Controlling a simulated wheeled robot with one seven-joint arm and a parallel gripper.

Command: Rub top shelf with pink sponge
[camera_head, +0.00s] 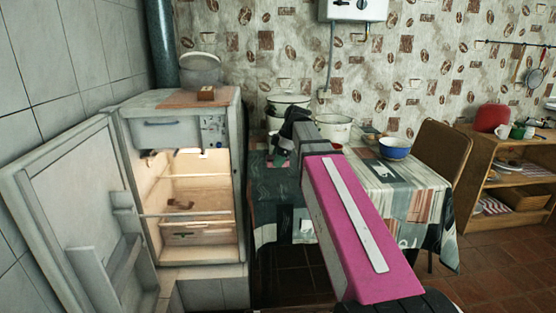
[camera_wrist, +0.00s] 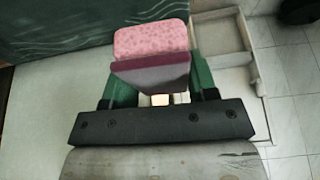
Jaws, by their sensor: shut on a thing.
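A pink sponge (camera_wrist: 152,40) with a darker, maroon-and-grey side is gripped between the green fingers of my gripper (camera_wrist: 152,88) in the wrist view. In the head view my gripper (camera_head: 283,150) is in front of the table, right of the open fridge (camera_head: 240,130), with a bit of pink showing at its tip. The fridge is lit inside. A shelf (camera_head: 185,214) crosses its interior, with a small brown item above it. The sponge is outside the fridge, apart from its shelves. Which shelf is the top one is hard to tell.
The fridge door (camera_head: 60,210) stands wide open at left. A cloth-covered table (camera_head: 400,190) holds pots and a blue bowl (camera_head: 394,148). A chair (camera_head: 440,150) and wooden shelving (camera_head: 500,180) stand at right. Tiled floor shows between fridge and table.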

